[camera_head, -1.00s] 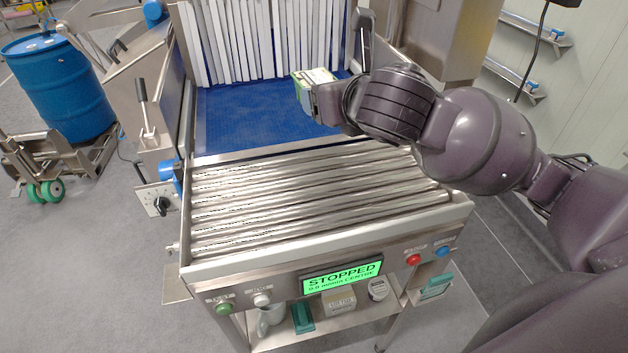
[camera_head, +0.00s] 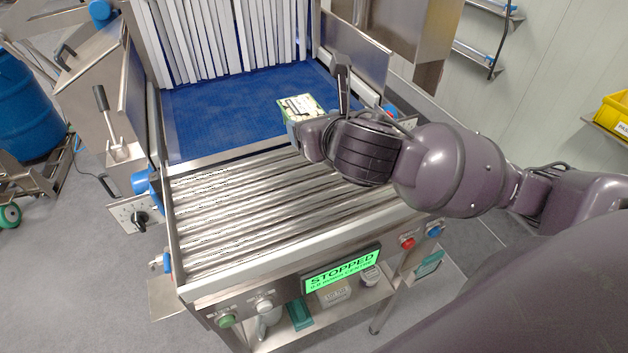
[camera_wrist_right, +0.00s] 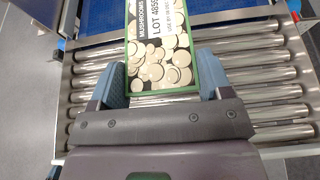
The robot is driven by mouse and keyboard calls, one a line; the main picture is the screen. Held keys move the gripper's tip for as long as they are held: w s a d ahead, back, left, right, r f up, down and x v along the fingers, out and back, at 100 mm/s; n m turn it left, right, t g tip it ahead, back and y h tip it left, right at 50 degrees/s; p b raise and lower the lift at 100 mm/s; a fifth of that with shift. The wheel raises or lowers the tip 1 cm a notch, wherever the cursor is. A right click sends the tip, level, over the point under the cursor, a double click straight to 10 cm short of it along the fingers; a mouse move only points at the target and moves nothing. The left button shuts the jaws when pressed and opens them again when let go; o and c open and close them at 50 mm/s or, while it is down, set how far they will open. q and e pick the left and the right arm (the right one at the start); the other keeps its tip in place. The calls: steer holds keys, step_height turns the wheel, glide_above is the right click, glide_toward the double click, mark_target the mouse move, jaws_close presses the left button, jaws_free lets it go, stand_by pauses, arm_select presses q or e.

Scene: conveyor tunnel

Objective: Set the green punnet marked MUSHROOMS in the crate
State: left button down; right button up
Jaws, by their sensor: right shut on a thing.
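The green-edged punnet (camera_head: 300,106) marked MUSHROOMS shows in the head view over the front part of the blue belt. In the right wrist view the punnet (camera_wrist_right: 160,50) has a printed lid with pale mushroom pictures and a LOT label. My right gripper (camera_wrist_right: 163,85) is shut on it, with a blue finger pad on each long side near its close end. In the head view my right gripper (camera_head: 295,128) is partly hidden by its own wrist. My left gripper is not in view. I cannot make out a crate for certain.
A stopped roller conveyor (camera_head: 270,210) lies below the arm, its rollers bare. White strip curtains (camera_head: 215,40) hang at the tunnel mouth behind the belt. A yellow bin (camera_head: 612,115) sits on a shelf at the right edge. Steel side guards flank the belt.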

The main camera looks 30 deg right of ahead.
step_height(320, 180, down, 14)
steer(key=shift+r, duration=0.2)
stand_by(0.4)
steer(key=shift+f, duration=0.1)
steer(key=o, duration=1.3)
